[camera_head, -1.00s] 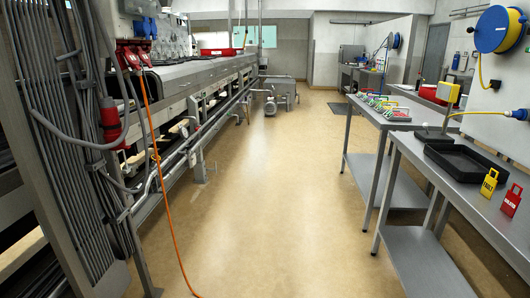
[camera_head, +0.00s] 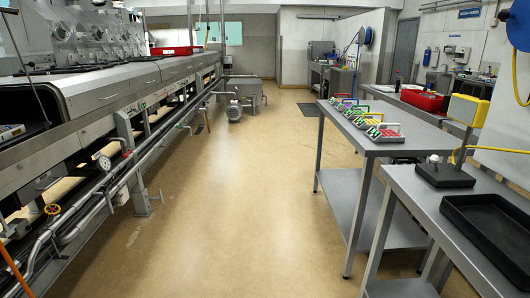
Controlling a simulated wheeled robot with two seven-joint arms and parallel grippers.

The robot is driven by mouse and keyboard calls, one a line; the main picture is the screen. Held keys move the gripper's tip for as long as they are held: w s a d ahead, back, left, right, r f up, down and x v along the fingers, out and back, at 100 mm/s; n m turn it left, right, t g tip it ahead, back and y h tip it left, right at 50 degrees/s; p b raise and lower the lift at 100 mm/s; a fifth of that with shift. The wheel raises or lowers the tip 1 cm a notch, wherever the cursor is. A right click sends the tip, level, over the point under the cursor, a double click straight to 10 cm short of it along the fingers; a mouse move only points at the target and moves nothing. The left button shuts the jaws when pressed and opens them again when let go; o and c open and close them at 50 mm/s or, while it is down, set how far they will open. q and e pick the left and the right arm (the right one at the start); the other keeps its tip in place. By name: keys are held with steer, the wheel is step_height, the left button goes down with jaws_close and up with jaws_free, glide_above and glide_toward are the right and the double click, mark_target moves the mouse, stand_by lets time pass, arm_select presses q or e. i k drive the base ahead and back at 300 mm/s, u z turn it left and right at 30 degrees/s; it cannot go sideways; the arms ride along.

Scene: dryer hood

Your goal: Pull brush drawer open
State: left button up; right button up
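No brush drawer can be made out for certain in this view. The long grey dryer machine (camera_head: 120,84) runs along the left side, with a hood edge, pipes and an open frame underneath. Neither of my grippers shows in the head view, so their state is hidden.
A clear tan floor aisle (camera_head: 230,200) runs ahead between the machine and the steel tables. The near table (camera_head: 400,205) holds a black tray (camera_head: 490,232) and a yellow device (camera_head: 468,110). The farther table (camera_head: 365,140) holds several colourful caddies. A motor unit (camera_head: 235,108) stands ahead.

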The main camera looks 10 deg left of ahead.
mark_target(25, 194)
steer(key=u, duration=0.1)
steer(key=i, duration=1.95)
steer(key=u, duration=1.05)
steer(key=i, duration=1.2)
steer(key=u, duration=1.3)
